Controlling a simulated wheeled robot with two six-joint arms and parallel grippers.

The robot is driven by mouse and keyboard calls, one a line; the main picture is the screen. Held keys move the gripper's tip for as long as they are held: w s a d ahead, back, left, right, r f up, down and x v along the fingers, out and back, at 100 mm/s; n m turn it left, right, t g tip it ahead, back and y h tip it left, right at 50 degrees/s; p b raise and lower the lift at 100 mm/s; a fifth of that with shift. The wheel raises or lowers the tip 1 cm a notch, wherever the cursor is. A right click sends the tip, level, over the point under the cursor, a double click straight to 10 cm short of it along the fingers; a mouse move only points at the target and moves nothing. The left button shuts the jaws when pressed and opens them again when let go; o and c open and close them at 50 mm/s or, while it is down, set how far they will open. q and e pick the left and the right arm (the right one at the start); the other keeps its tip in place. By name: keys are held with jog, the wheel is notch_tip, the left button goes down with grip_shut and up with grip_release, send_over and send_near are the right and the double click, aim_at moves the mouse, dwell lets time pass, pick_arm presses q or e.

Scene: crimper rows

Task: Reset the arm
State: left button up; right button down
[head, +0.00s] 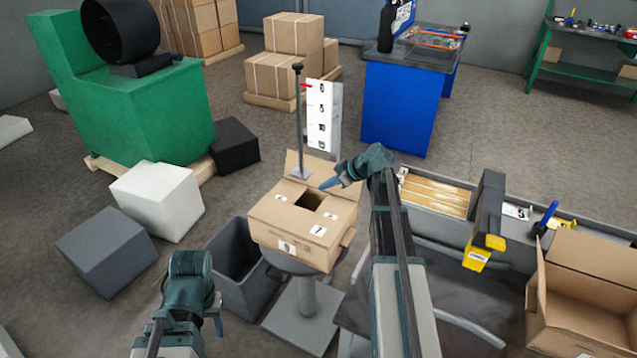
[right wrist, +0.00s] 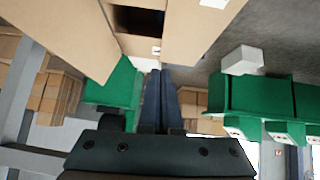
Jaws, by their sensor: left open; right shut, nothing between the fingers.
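My right gripper (head: 329,184) is shut and empty, its tips beside the upper right edge of an open-topped cardboard box (head: 283,231). The box has number labels and a dark square opening, and stands on a round stool. In the right wrist view the shut fingers (right wrist: 160,90) point at cardboard with a dark opening near the top. My left gripper (head: 218,318) is low at the lower left, in front of the grey bin, mostly hidden by its own wrist. It appears open, with nothing seen in it.
A grey bin (head: 241,297) stands left of the stool. A post with a label board (head: 323,112) rises behind the box. At right are a workbench with a tray of yellow strips (head: 436,193), a yellow-marked crimper (head: 478,258) and an open carton (head: 580,325).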

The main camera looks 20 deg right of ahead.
jog(key=s+a+f+g+p, duration=0.1)
jog(key=s+a+g, duration=0.1)
jog(key=s+a, duration=0.35)
jog(key=s+a+f+m+g+h, duration=0.1)
jog(key=s+a, duration=0.1)
jog(key=a, duration=0.7)
jog(key=s+a+f+g+p, duration=0.15)
jog(key=s+a, duration=0.25)
jog(key=a, duration=0.4)
jog(key=s+a+m+g+h, duration=0.1)
jog(key=s+a, duration=0.3)
jog(key=s, duration=0.4)
jog(key=s+a+r+m+g+h+p, duration=0.1)
jog(key=s+a+h, duration=0.3)
jog(key=s, duration=0.4)
jog(key=shift+s+a+m+g+h, duration=0.3)
jog(key=shift+s+m+g, duration=0.05)
jog(key=shift+m+g, duration=0.3)
jog(key=shift+d+r, duration=0.1)
